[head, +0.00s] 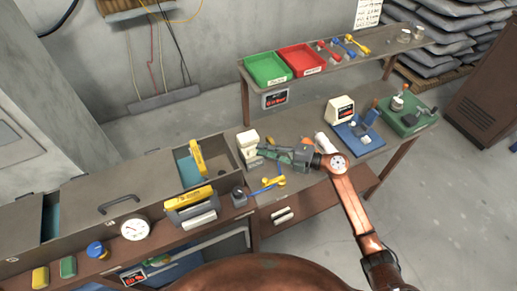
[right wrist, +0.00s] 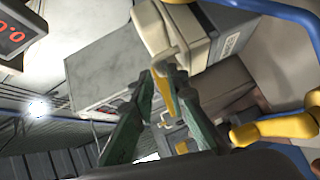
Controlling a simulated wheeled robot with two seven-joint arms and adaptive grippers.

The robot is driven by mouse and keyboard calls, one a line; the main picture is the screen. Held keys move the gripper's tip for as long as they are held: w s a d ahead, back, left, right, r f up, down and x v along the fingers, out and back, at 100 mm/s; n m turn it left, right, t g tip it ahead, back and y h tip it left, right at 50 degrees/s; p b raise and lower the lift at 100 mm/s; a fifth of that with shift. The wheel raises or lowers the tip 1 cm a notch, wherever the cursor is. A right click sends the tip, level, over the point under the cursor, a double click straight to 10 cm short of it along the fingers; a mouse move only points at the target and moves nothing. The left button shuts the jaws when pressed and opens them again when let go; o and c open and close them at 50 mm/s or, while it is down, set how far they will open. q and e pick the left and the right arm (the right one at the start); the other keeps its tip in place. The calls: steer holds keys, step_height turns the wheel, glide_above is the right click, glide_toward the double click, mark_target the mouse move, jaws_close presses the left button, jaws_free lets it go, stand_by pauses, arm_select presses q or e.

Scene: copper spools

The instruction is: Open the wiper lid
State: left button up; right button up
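A small cream-topped box (head: 247,138), which looks like the wiper box, stands at the left end of the back workbench. In the right wrist view its cream lid (right wrist: 163,25) sits on a grey body with a label, and a pale tab (right wrist: 166,58) sticks out toward me. The lid looks shut. My right gripper (head: 263,151) reaches in from the right, its tips beside the box. In the right wrist view its green fingers (right wrist: 164,80) are apart, on either side of the tab; I cannot tell whether they touch it. My left gripper is not in view.
A blue-and-yellow tool (head: 268,184) lies just in front of the box. A yellow-and-grey case (head: 190,203) and a round gauge (head: 135,229) are on the front bench. A blue fixture (head: 357,137) and a green one (head: 405,118) stand to the right.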

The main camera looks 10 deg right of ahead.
steer(key=shift+x, duration=1.15)
steer(key=shift+c, duration=0.5)
jaws_close()
